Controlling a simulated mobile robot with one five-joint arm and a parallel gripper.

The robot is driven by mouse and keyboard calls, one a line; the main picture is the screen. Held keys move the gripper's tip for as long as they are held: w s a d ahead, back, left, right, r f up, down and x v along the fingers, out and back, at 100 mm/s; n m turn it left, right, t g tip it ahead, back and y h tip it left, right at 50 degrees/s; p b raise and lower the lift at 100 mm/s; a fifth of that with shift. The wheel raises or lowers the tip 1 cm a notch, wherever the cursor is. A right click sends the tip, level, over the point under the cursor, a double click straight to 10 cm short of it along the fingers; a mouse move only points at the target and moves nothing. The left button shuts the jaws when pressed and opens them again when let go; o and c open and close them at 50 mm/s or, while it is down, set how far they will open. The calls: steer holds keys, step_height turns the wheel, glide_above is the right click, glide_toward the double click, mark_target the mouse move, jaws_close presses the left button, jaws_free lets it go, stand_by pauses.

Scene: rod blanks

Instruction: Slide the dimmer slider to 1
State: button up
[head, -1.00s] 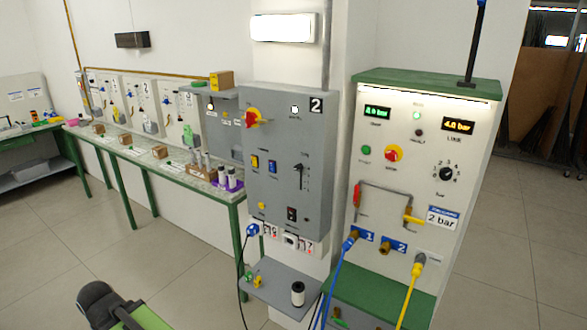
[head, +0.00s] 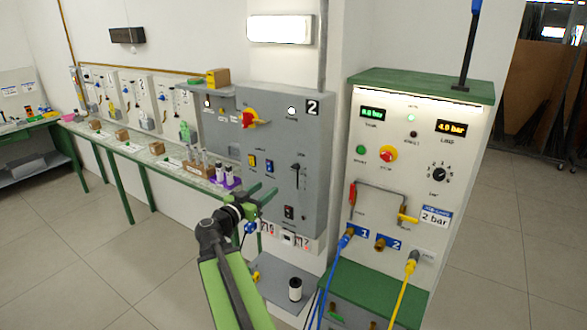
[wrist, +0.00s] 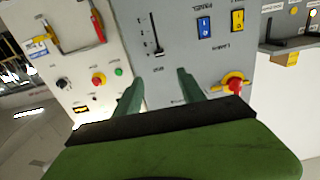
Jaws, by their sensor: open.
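The dimmer slider (head: 296,169) is a dark knob on a thin vertical slot on the grey panel (head: 275,130) marked 2. Its knob sits near the upper end of the slot; the scale marks are too small to read. In the wrist view, which is turned nearly upside down, the slider knob (wrist: 158,53) shows just beyond the fingertips, between them. My gripper (head: 267,190) is open and empty, in front of the panel's lower part, left of and below the slider in the head view. Its green fingers (wrist: 160,78) stand apart, and no contact with the knob shows.
Yellow and blue switches (head: 269,166) and a red-yellow rotary knob (head: 249,118) are left of the slider. A shelf (head: 270,277) with a white cylinder juts out underneath. The pneumatic cabinet (head: 412,150) with hoses stands at right.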

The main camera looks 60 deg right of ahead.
mark_target(293, 168)
steer(key=d, duration=1.7)
steer(key=shift+d, duration=0.15)
jaws_close()
stand_by(0.6)
